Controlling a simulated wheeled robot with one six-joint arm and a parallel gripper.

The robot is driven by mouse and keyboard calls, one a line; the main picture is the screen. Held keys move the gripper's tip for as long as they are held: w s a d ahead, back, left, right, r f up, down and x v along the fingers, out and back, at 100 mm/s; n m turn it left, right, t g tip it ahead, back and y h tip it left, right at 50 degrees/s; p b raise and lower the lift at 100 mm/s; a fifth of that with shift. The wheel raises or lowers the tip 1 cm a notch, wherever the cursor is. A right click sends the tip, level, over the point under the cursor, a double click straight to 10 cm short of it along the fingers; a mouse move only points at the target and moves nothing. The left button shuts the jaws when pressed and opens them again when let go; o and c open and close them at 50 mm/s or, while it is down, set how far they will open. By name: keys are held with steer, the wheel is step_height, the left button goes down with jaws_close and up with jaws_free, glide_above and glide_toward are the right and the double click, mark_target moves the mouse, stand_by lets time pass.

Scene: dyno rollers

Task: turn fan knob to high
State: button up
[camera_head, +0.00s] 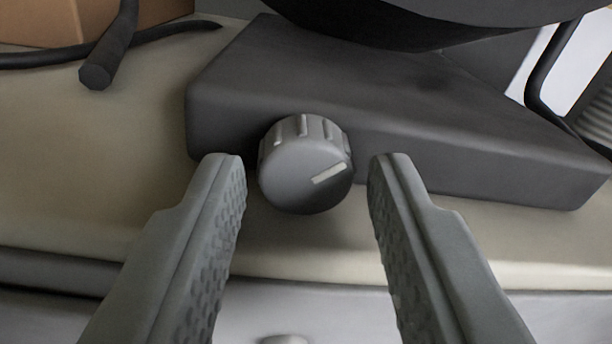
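The fan knob (300,178) is a round grey dial with ridged sides, on the front face of the dark fan base (420,125). A pale pointer mark on its face points to the right and slightly up. No setting labels can be read. My gripper (305,170) is open, with one finger to the left and one to the right of the knob. Gaps show between the fingers and the knob, so neither seems to touch it. The fan's dark round body (430,20) is cut off at the top.
The base stands on a beige surface (110,170) with a front edge below. A brown box (60,18) is at the upper left, with a black cable (170,32) and a dark rod-like piece (108,55) beside it. A dark bent bar (545,75) is at the right.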

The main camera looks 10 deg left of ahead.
steer(key=shift+c, duration=0.3)
steer(key=c, duration=0.7)
steer(key=shift+o, duration=0.2)
steer(key=shift+m, duration=1.5)
steer(key=o, duration=0.7)
steer(key=shift+s, duration=0.1)
steer(key=v, duration=1.7)
steer(key=shift+d+r, duration=0.1)
steer(key=shift+r, duration=0.05)
